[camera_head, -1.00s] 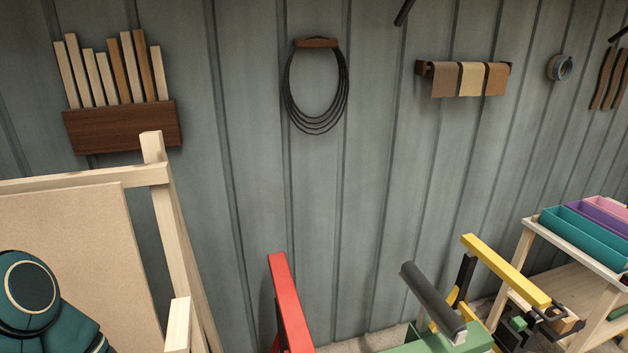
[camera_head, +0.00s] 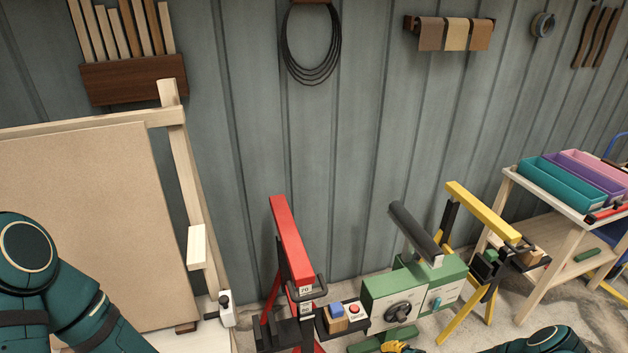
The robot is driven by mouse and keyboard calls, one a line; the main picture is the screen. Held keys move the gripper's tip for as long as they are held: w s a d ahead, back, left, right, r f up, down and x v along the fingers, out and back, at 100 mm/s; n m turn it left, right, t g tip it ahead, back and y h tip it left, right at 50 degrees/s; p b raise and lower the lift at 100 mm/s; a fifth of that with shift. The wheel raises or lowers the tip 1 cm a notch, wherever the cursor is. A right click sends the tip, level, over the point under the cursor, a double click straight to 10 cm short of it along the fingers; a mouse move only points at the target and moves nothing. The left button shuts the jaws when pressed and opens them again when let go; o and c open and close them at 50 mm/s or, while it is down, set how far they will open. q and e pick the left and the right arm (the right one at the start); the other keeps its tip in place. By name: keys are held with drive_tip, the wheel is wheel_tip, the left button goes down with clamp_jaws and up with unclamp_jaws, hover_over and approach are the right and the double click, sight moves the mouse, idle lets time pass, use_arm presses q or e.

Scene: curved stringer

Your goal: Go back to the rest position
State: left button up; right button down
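My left arm comes in at the left edge of the head view, dark teal and bent, in front of the large tan board (camera_head: 95,220). It runs down out of the bottom of the picture, and its gripper is out of view. A small piece of my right arm shows at the bottom right edge.
A red stand (camera_head: 290,240), a green machine (camera_head: 400,295) with a dark roller (camera_head: 415,232) and a yellow stand (camera_head: 483,212) stand before the grey wall (camera_head: 360,130). At right is a wooden table (camera_head: 550,250) with coloured trays (camera_head: 560,185).

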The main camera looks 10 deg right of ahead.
drive_tip(key=s+a+r+n+g, duration=0.2)
drive_tip(key=s+a+n+g, duration=0.15)
drive_tip(key=a, duration=0.35)
drive_tip(key=s+a+r+n+g, duration=0.2)
drive_tip(key=a+r+n+g, duration=0.1)
drive_tip(key=a+g, duration=0.3)
drive_tip(key=s+a+r+n+h, duration=0.2)
drive_tip(key=s+a+r+n, duration=0.1)
drive_tip(key=r, duration=0.3)
drive_tip(key=s+a+r+n+t+h, duration=0.1)
drive_tip(key=s+a+r+n+h, duration=0.1)
drive_tip(key=s+a+r+n, duration=0.2)
wheel_tip(320, 180, up, 3)
drive_tip(key=shift+s+a+r+h, duration=0.25)
drive_tip(key=shift+s+a, duration=0.35)
drive_tip(key=shift+a, duration=0.65)
drive_tip(key=shift+n+t, duration=0.25)
